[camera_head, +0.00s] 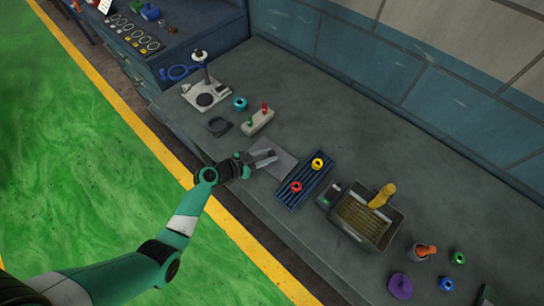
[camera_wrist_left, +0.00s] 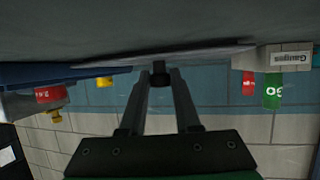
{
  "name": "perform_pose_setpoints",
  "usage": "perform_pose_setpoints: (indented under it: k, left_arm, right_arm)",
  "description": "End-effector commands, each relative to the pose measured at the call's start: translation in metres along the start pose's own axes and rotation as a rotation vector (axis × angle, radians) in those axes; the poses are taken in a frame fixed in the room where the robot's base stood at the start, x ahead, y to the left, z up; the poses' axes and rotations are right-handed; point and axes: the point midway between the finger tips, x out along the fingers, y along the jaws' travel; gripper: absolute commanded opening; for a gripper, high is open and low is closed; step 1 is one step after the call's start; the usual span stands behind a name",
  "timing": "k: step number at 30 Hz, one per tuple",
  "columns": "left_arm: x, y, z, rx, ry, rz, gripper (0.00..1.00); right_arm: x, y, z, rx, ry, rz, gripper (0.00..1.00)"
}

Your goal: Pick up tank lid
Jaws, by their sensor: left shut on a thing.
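The tank lid (camera_head: 287,166) looks like a flat grey plate on the bench, left of the blue ribbed tray. In the left wrist view the plate (camera_wrist_left: 190,58) shows edge-on, with a small dark knob (camera_wrist_left: 158,74) between the fingertips. My left gripper (camera_head: 266,158) reaches over the plate from the front edge and is shut on this knob; it also shows in the left wrist view (camera_wrist_left: 158,80). The plate appears to lie at bench level; I cannot tell any gap. The tank (camera_head: 343,226) is an open grey box with a yellow-handled thing in it. My right gripper is not in view.
Close right of the lid is the blue tray (camera_head: 290,205) with a red and a yellow ringed piece. Behind-left stands a pale block (camera_head: 252,127) with red and green pegs. Small coloured parts lie at right. The back of the bench is clear.

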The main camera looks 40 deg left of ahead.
Motion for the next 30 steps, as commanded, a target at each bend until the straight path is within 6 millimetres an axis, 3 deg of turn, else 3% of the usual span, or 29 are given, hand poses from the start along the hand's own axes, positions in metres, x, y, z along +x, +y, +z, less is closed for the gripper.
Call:
perform_pose_setpoints:
  k: [14,18,22,30]
  left_arm:
    - [-0.001,0.000,-0.002,0.000,0.001,0.000,0.00]
    - [-0.004,0.000,-0.011,0.001,0.002,-0.001,0.00]
    - [-0.014,0.000,-0.034,0.003,0.004,-0.001,0.00]
    - [-0.070,0.054,-0.081,0.003,-0.002,0.005,0.00]
  right_arm:
    - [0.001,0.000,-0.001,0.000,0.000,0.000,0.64]
    - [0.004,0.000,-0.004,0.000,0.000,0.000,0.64]
    - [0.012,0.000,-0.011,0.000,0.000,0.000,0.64]
    - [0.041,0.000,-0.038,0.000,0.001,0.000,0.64]
